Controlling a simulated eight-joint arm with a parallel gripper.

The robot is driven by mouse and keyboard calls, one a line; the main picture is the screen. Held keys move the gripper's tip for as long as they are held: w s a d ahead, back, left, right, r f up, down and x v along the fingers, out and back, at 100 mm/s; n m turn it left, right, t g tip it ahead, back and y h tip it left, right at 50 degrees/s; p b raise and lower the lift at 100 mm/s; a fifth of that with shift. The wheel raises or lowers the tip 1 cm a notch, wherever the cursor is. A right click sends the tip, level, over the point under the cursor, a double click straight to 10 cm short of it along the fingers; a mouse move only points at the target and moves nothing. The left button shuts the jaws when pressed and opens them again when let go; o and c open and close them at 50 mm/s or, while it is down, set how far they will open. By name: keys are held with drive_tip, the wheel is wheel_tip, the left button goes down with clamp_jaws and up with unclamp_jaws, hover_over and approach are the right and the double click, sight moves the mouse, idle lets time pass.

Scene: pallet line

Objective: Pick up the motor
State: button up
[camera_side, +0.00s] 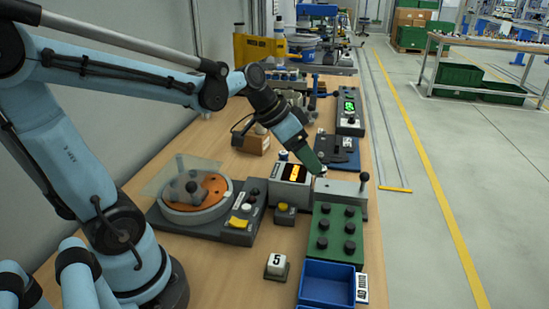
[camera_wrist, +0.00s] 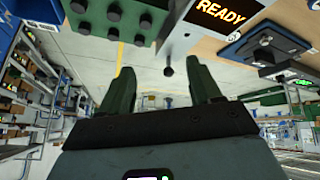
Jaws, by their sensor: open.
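I cannot pick out with certainty which item is the motor. My gripper (camera_side: 312,163) hangs tilted at the end of the arm, above the grey box with a black-knobbed lever (camera_side: 345,200) and beside the lit display unit (camera_side: 289,193). In the wrist view my gripper (camera_wrist: 163,82) has its two dark green fingers spread apart with nothing between them. The lever's black knob (camera_wrist: 167,71) shows beyond the gap. The display (camera_wrist: 220,11) reads READY. In the side view the fingertips partly overlap the box area, so contact there cannot be told.
A green plate with several black knobs (camera_side: 336,234) and a blue bin (camera_side: 327,284) lie at the front right. A turntable with an orange disc (camera_side: 212,190) and clear cover stands left. A block marked 5 (camera_side: 277,264) sits in front. Bare wooden bench (camera_side: 225,275) lies front left.

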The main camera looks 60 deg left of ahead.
drive_tip(key=w+a+m+h, duration=0.1)
drive_tip(key=w+a, duration=0.1)
drive_tip(key=w+a+m+h, duration=0.1)
drive_tip(key=w, duration=0.1)
drive_tip(key=w+a+f+h, duration=0.1)
drive_tip(key=w+a, duration=0.1)
drive_tip(key=w, duration=0.1)
drive_tip(key=shift+a+m+t, duration=0.35)
drive_tip(key=shift+m+t, duration=0.05)
drive_tip(key=w+a+f+m+t+h, duration=0.2)
drive_tip(key=w+a+m+h, duration=0.15)
drive_tip(key=a, duration=0.35)
approach(321, 175)
drive_tip(key=shift+y, duration=0.45)
drive_tip(key=w, duration=0.1)
drive_tip(key=w+d, duration=0.2)
drive_tip(key=shift+w+f, duration=0.1)
drive_tip(key=shift+w, duration=0.2)
drive_tip(key=shift+w+d+f, duration=0.15)
drive_tip(key=shift+f, duration=0.1)
drive_tip(key=shift+x, duration=3.5)
drive_tip(key=shift+c, duration=0.3)
drive_tip(key=shift+r, duration=0.1)
drive_tip(key=c, duration=1)
